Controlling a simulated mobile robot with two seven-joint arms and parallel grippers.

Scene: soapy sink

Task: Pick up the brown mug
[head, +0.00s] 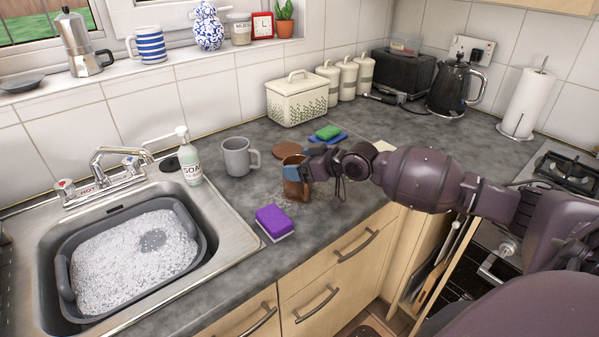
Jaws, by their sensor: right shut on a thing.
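The brown mug (293,189) is upright at the counter, right of the grey mug and behind the purple sponge. My right gripper (300,170) reaches in from the right and is shut on the brown mug near its rim. The fingers hide part of the mug's upper right side. I cannot tell whether the mug's base touches the counter. My left gripper is not in view.
A grey mug (238,157) and a soap bottle (189,163) stand to the left. A purple sponge (273,220) lies in front. A brown round coaster (286,150) and a green sponge (328,132) lie behind. The sink basin (190,222) holds suds.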

